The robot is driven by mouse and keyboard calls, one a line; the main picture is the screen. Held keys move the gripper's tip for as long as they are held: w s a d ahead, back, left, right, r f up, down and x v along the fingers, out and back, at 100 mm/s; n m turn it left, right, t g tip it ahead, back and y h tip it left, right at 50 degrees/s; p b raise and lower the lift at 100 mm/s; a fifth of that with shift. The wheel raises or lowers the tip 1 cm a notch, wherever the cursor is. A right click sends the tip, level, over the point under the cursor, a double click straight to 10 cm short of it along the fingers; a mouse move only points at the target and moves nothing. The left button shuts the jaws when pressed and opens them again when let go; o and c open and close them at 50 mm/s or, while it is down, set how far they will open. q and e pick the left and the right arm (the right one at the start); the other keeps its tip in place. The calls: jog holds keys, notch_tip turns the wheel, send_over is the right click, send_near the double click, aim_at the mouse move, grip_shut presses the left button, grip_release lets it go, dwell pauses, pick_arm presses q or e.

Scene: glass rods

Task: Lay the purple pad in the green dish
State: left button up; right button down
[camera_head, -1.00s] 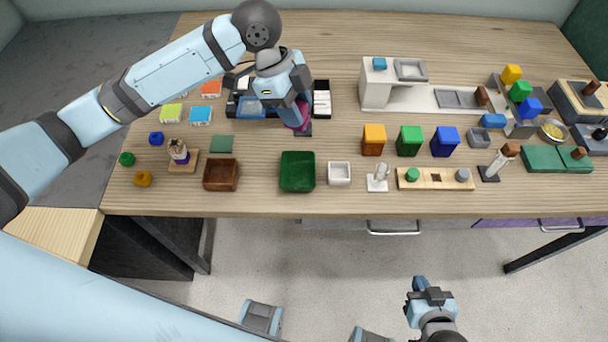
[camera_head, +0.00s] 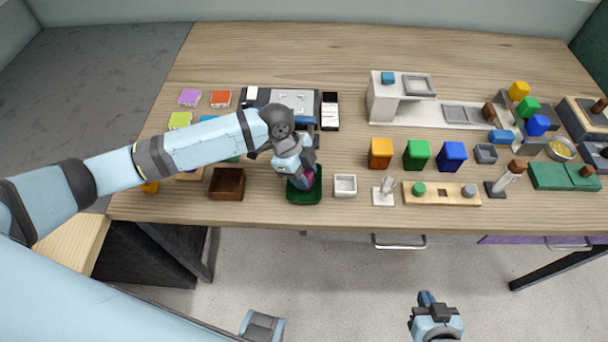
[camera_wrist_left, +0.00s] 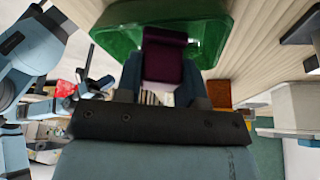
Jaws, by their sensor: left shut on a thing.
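The green dish (camera_head: 304,196) stands near the front edge of the table, between a brown box and a small white dish. My left gripper (camera_head: 302,178) is over the dish and is shut on the purple pad (camera_head: 310,177). In the left wrist view the purple pad (camera_wrist_left: 163,58) sits between the fingers, with the green dish (camera_wrist_left: 95,40) just beyond it. I cannot tell whether the pad touches the dish floor. My right gripper (camera_head: 426,300) is below and in front of the table, away from the objects; its finger gap is not clear.
The brown box (camera_head: 227,184) is left of the dish, and the small white dish (camera_head: 345,186) is close on its right. Orange, green and blue blocks (camera_head: 418,155) stand further right. A grey tray (camera_head: 290,100) lies behind the gripper.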

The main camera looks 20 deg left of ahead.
pick_arm(q)
jog(key=shift+f, duration=0.6)
jog(key=shift+f, duration=0.1)
jog(key=o, duration=0.9)
jog(key=shift+r, duration=0.2)
jog(key=v, duration=1.2)
